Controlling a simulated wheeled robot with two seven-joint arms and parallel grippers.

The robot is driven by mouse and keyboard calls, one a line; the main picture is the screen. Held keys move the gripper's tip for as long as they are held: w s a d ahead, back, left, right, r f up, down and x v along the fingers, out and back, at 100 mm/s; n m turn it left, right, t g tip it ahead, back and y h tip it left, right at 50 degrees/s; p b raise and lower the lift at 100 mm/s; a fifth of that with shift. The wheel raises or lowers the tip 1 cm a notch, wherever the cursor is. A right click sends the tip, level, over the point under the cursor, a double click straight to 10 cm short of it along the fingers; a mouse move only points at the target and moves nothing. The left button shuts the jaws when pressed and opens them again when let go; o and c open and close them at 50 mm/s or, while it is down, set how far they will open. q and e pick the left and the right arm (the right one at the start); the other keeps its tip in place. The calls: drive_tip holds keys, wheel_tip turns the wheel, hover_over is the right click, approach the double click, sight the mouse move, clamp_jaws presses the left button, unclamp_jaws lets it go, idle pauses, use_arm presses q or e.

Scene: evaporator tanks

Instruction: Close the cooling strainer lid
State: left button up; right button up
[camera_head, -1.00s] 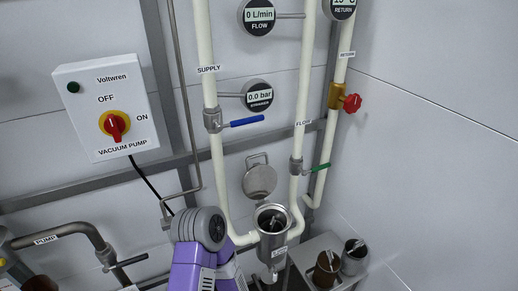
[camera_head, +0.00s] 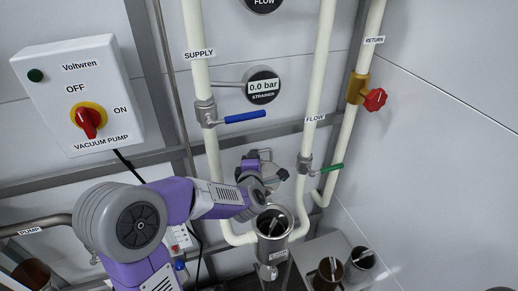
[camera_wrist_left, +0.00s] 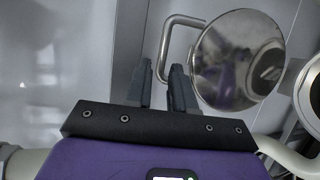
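The strainer lid (camera_head: 270,175) is a round metal disc standing open above the cooling strainer (camera_head: 273,225), a metal cup whose mouth is uncovered. The lid's wire handle (camera_head: 264,153) sticks up behind my left gripper (camera_head: 262,166), which partly hides the lid. In the left wrist view, the shiny lid (camera_wrist_left: 240,60) is right of the fingers and the bent handle (camera_wrist_left: 168,45) runs down toward the gap between the fingertips (camera_wrist_left: 162,72). The fingers are apart; whether they touch the handle I cannot tell. My right gripper is not in view.
A supply pipe (camera_head: 211,160) and a flow pipe (camera_head: 318,75) flank the strainer. A blue valve lever (camera_head: 245,117) and a green one (camera_head: 332,168) project nearby. Metal cups (camera_head: 361,262) stand lower right. The vacuum pump switch box (camera_head: 78,95) is left.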

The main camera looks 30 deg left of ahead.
use_arm(q)
drive_tip(key=x, duration=0.5)
drive_tip(key=shift+w+f, duration=0.15)
drive_tip(key=shift+f, duration=0.05)
clamp_jaws()
